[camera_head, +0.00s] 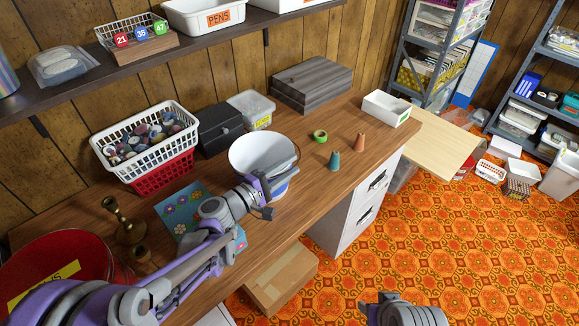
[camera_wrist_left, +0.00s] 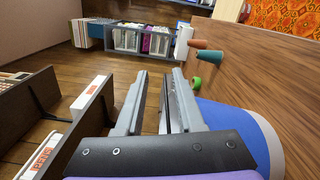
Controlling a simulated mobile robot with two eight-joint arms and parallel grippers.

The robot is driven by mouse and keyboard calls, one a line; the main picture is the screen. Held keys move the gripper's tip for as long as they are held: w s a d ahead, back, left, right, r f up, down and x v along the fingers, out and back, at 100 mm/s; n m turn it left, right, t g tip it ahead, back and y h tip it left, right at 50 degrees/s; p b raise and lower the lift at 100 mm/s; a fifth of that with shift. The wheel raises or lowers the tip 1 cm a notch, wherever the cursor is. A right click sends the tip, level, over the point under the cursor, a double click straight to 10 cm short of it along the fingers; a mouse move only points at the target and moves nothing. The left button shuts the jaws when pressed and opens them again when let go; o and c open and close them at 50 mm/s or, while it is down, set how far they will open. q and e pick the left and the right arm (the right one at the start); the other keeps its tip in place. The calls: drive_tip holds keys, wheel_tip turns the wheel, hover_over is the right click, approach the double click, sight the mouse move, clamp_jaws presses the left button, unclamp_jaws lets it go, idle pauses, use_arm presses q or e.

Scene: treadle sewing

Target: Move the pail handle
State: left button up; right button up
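The pail (camera_head: 256,146) is a white, round, open vessel standing on the wooden worktable. In the left wrist view its blue and white side (camera_wrist_left: 238,118) shows at the lower right, close beside my fingers.
Green tape (camera_head: 320,135), a teal cone (camera_head: 334,161) and an orange cone (camera_head: 360,143) stand right of the pail. A black box (camera_head: 220,130), a lidded tub (camera_head: 252,108) and a white basket (camera_head: 146,142) stand behind and left. Brass candlesticks (camera_head: 129,230) stand front left.

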use_arm(q)
drive_tip(key=v, duration=1)
drive_tip(key=shift+s+a, duration=0.15)
drive_tip(key=shift+s, duration=0.1)
drive_tip(key=shift+r, duration=0.1)
drive_tip(key=s+d+f+m+g+y+p, duration=0.2)
drive_tip(key=s+m+g+y+p, duration=0.45)
drive_tip(key=s, duration=0.55)
drive_tip(key=s+a+r+m+y+p, duration=0.1)
drive_tip(key=s+a+m+y+p, duration=0.2)
drive_tip(key=s+a, duration=0.6)
drive_tip(key=shift+a+r+m+g+y, duration=0.3)
drive_tip(key=shift+a+m+g+y, duration=0.2)
drive_tip(key=shift+m+y, duration=0.9)
drive_tip(key=shift+n+y, duration=0.25)
